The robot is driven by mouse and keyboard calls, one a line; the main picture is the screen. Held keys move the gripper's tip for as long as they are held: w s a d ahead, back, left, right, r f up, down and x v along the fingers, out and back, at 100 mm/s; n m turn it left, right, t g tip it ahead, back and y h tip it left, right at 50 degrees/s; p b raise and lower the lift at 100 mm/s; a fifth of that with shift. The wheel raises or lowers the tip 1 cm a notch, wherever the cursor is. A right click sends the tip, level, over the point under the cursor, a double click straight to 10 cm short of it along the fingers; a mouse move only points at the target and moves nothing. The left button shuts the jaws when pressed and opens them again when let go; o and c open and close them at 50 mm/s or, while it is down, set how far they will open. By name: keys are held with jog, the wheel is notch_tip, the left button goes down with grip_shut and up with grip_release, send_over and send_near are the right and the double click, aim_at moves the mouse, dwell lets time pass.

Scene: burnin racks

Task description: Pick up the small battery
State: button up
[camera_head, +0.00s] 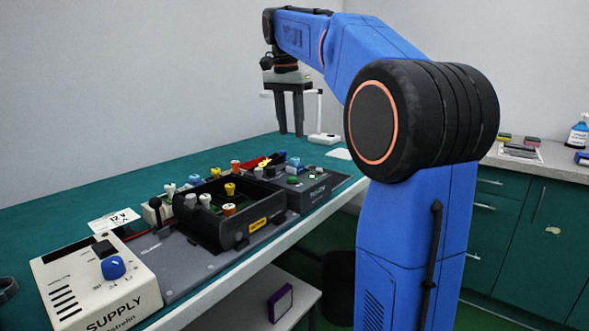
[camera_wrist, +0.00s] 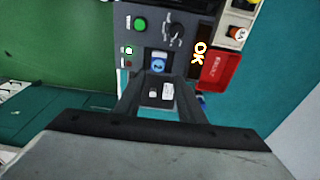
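My gripper (camera_head: 291,133) hangs fingers-down above the far part of the bench in the head view. In the wrist view its two fingers (camera_wrist: 161,78) are apart, with nothing held between them. A small blue-topped piece (camera_wrist: 158,65) sits on the grey tester panel just beyond the fingertips; a blue top also shows in the head view (camera_head: 294,162). It may be the small battery, but I cannot tell for sure. Several small pieces with white, yellow and orange tops stand in and around the black tray (camera_head: 205,232).
The white supply box (camera_head: 95,285) stands at the near end. Bare green bench top (camera_head: 110,185) lies behind.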

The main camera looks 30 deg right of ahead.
aim_at(295, 159)
jog(key=f, duration=0.5)
jog(key=shift+w+d+f, duration=0.1)
jog(key=shift+d+f, duration=0.45)
jog(key=shift+f, duration=1.1)
jog(key=shift+d+f, duration=0.25)
jog(key=shift+f, duration=1.05)
grip_shut()
jog(key=shift+r, duration=0.1)
